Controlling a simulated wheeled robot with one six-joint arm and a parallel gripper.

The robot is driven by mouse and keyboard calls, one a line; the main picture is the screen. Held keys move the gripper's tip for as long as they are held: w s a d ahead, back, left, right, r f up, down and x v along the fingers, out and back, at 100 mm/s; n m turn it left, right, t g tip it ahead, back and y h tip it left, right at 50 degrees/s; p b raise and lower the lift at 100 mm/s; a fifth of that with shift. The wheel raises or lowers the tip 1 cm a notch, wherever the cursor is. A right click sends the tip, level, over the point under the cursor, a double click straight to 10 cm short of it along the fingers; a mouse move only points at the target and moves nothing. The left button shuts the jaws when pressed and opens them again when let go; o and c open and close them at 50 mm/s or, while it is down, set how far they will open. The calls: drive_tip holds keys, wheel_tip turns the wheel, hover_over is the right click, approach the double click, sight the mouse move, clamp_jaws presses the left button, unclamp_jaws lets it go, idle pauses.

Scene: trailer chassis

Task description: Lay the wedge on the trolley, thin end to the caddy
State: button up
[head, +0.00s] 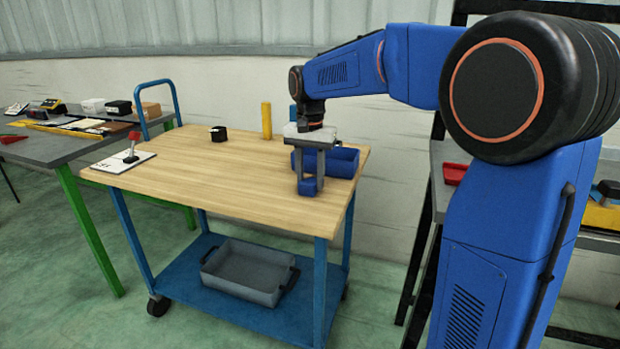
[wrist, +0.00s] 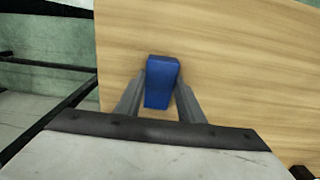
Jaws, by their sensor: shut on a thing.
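The blue wedge (head: 311,186) is held between the fingers of my gripper (head: 310,177), low over the right front part of the trolley's wooden top (head: 220,185). I cannot tell whether it touches the top. In the wrist view the wedge (wrist: 162,82) sits between the two grey fingers of my gripper (wrist: 160,100), with bare wood around its far end. Which end is thin is not clear. A blue open box, which looks like the caddy (head: 344,163), stands just behind and to the right of my gripper, partly hidden by it.
A yellow post (head: 266,121) and a small black block (head: 218,134) stand at the back of the trolley. A white board with a red-topped lever (head: 125,161) lies at its left. A grey bin (head: 247,273) is on the lower shelf. The top's middle is clear.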

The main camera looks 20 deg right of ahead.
sight(310, 181)
drive_tip(key=shift+f, duration=0.1)
drive_tip(key=o, duration=1.1)
wheel_tip(310, 181, up, 12)
drive_tip(key=shift+s+r, duration=0.1)
drive_tip(key=s+d+f+n+t, duration=0.1)
drive_tip(key=s+d+f+n, duration=0.15)
drive_tip(key=s, duration=0.65)
drive_tip(key=s+d+f+n+t, duration=0.1)
drive_tip(key=s+d+f, duration=0.15)
drive_tip(key=s, duration=0.55)
drive_tip(key=shift+s+d+f+n+t, duration=0.4)
drive_tip(key=shift+s+f+n, duration=0.2)
drive_tip(key=shift+s+f, duration=2.05)
drive_tip(key=shift+s+d+f+n+t, duration=0.25)
drive_tip(key=shift+s+f+n+t, duration=0.35)
drive_tip(key=shift+s+f, duration=2)
drive_tip(key=shift+s+d+f+n+t, duration=0.4)
drive_tip(key=shift+s+f+n, duration=0.25)
drive_tip(key=shift+s+f, duration=2)
